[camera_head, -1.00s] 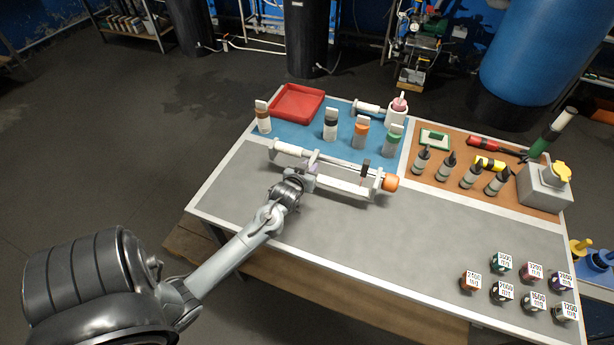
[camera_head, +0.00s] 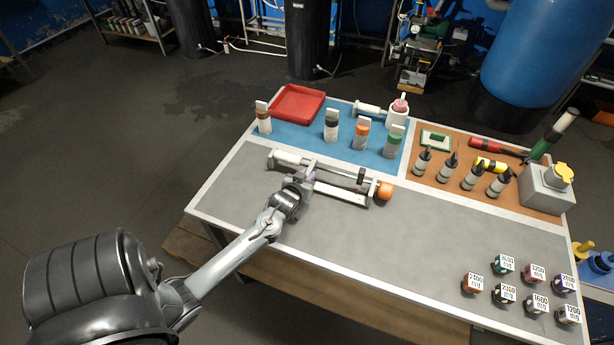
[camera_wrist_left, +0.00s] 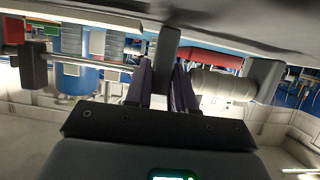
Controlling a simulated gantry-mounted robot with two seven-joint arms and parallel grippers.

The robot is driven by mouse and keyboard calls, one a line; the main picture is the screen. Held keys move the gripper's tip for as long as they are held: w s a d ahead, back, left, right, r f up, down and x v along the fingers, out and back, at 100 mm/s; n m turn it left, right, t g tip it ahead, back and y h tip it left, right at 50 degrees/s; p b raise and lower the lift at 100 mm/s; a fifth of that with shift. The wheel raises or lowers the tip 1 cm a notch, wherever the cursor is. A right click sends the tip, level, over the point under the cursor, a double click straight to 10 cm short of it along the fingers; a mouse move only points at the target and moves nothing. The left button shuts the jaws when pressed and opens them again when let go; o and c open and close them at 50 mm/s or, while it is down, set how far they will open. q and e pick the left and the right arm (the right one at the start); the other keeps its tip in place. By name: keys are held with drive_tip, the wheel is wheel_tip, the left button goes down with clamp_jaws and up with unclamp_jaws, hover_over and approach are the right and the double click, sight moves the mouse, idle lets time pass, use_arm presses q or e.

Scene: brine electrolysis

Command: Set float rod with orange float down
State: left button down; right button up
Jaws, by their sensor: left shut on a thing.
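The float rod (camera_head: 342,174) lies nearly level above the grey part of the table, with a white cylinder (camera_head: 288,158) toward its left end, a dark block (camera_head: 361,176) farther right and the orange float (camera_head: 385,190) at its right end. A pale rack (camera_head: 342,196) with end posts is below and along it; I cannot tell whether they touch. My left gripper (camera_head: 310,173) is shut on the rod. In the left wrist view the fingers (camera_wrist_left: 160,85) are between the dark block (camera_wrist_left: 33,70) and the white cylinder (camera_wrist_left: 222,83). The orange float is not clear there.
A red tray (camera_head: 297,103) and several capped bottles (camera_head: 331,126) stand on the blue mat behind. Dropper bottles (camera_head: 447,166) and a grey device (camera_head: 545,188) are at the right. Labelled jars (camera_head: 503,292) fill the front right corner. The grey front middle is clear.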

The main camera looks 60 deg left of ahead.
use_arm(q)
drive_tip(key=shift+f, duration=0.45)
drive_tip(key=c, duration=1)
unclamp_jaws()
drive_tip(key=shift+o, duration=0.2)
drive_tip(key=shift+r, duration=0.5)
drive_tip(key=p+v, duration=0.2)
drive_tip(key=v, duration=0.9)
drive_tip(key=s+d+m+g+h, duration=0.3)
drive_tip(key=d+m+h, duration=0.25)
drive_tip(key=d, duration=1.25)
drive_tip(key=s+d+r+m+g+h, duration=0.1)
drive_tip(key=s+d+m+g+h, duration=0.2)
drive_tip(key=s+d, duration=0.5)
drive_tip(key=shift+s+d+m+g, duration=0.4)
drive_tip(key=shift+d+m+g, duration=0.2)
drive_tip(key=shift+d, duration=0.35)
drive_tip(key=shift+r, duration=0.1)
